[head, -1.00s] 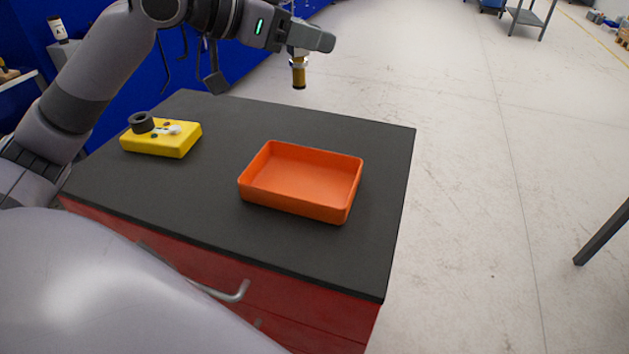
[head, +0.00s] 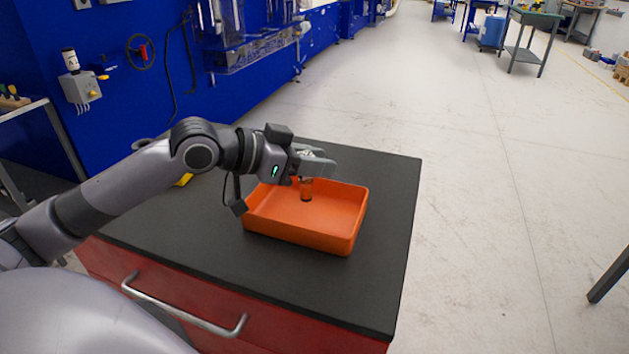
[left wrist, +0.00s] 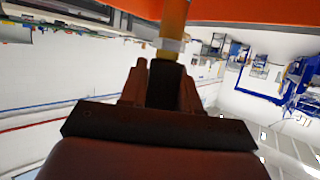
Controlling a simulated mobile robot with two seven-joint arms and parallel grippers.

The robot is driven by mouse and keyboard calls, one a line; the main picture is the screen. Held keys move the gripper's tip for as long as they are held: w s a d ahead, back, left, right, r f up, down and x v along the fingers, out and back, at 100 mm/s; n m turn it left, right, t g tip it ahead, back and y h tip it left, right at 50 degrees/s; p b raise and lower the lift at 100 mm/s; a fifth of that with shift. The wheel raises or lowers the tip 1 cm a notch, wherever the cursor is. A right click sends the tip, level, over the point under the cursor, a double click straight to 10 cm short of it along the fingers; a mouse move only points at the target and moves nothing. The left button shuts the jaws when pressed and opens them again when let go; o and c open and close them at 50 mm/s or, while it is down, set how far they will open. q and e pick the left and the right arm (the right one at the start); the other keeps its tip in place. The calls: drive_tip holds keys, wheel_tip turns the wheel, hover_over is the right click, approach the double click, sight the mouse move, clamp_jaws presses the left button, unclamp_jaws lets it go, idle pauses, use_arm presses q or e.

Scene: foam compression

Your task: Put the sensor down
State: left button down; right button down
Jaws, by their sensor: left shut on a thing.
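The sensor (head: 306,190) is a small dark and amber cylinder, hanging upright from my left gripper (head: 307,178) in the head view. The gripper is shut on its upper end. Its lower end is inside the open orange tray (head: 300,236), near the back wall; I cannot tell whether it touches the tray floor. In the left wrist view the sensor (left wrist: 173,22) shows amber with a pale band, beyond the fingers (left wrist: 163,85). The orange tray edge (left wrist: 240,10) crosses the top there. My right gripper is in neither view.
The tray stands on a dark-topped cabinet (head: 385,240) with red drawers. A yellow box (head: 184,180) is mostly hidden behind my left arm. Blue machinery (head: 240,70) stands behind. The cabinet top is clear right of the tray.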

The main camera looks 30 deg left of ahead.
use_arm(q)
drive_tip(key=shift+f, duration=1.9)
drive_tip(key=shift+f, duration=0.2)
drive_tip(key=c, duration=0.8)
unclamp_jaws()
drive_tip(key=shift+r, duration=0.2)
